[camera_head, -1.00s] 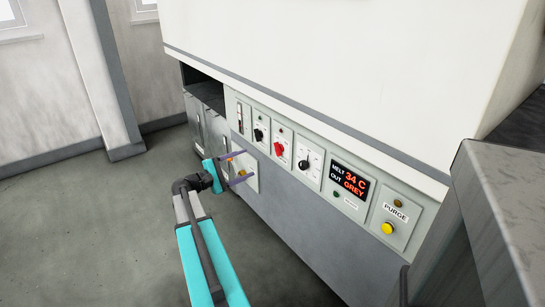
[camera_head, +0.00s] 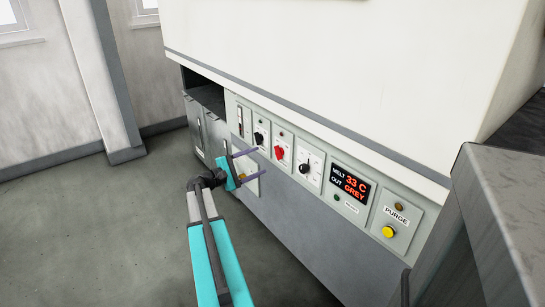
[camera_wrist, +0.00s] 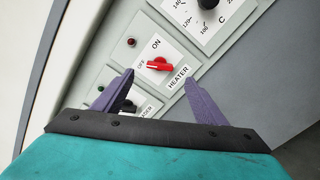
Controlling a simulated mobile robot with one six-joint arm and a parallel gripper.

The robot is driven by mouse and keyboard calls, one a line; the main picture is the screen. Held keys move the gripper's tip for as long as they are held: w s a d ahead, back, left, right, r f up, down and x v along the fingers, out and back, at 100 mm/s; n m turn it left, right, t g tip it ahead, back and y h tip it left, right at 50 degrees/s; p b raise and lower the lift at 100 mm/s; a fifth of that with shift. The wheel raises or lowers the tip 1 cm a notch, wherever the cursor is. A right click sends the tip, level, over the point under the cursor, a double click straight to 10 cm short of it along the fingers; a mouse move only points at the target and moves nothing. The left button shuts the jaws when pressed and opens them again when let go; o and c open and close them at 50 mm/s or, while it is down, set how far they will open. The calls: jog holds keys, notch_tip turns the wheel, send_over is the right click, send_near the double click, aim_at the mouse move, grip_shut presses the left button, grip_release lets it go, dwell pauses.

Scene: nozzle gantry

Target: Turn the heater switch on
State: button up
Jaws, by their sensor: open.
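The heater switch is a red knob (camera_head: 279,152) on a pale plate, third from the left on the machine's panel. In the wrist view the red knob (camera_wrist: 158,65) lies ahead of and between my fingers, with ON, OFF and HEATER printed around it. Its white pointer mark is on the side towards OFF. A dark red lamp (camera_wrist: 131,42) sits beside it. My gripper (camera_head: 252,163) is open and empty, with its purple fingers (camera_wrist: 160,90) short of the panel. The fingers do not appear to touch the knob.
A black knob (camera_head: 259,138) is left of the heater switch, and a temperature dial (camera_head: 304,167) is right of it. A display (camera_head: 349,183) reads MELT 33 C, OUT GREY. A yellow PURGE button (camera_head: 389,232) is farther right. A grey block (camera_head: 515,195) stands at the right.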

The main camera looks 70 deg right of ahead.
aim_at(276, 153)
jog(key=x, duration=0.8)
jog(key=shift+s+d, duration=0.2)
jog(key=shift+d, duration=0.15)
